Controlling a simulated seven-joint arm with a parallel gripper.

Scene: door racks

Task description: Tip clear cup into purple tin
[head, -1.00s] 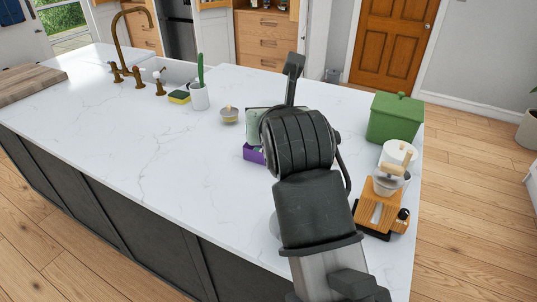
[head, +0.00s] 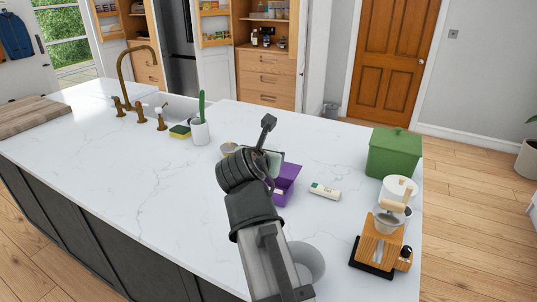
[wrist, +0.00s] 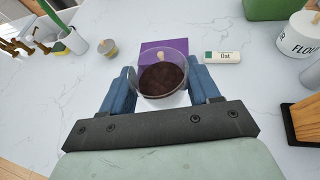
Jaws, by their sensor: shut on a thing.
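The clear cup (wrist: 163,82) holds dark brown grounds. My gripper (wrist: 163,88) is shut on it, with one blue finger on each side. The purple tin (wrist: 178,46) stands just beyond the cup in the wrist view, partly hidden by its rim. A small tan thing shows near the tin behind the cup rim. In the head view the purple tin (head: 289,186) is open-topped and right of my arm, with its left part hidden. The cup is hidden behind my arm there. I cannot tell how far the cup is tilted.
A white packet marked Oat (head: 325,191) lies right of the tin. A green bin (head: 395,153), a white flour canister (head: 397,187) and a wooden stand (head: 378,245) line the right edge. A small bowl (wrist: 108,49) sits left of the tin. A grey round vessel (head: 309,262) stands beside my arm.

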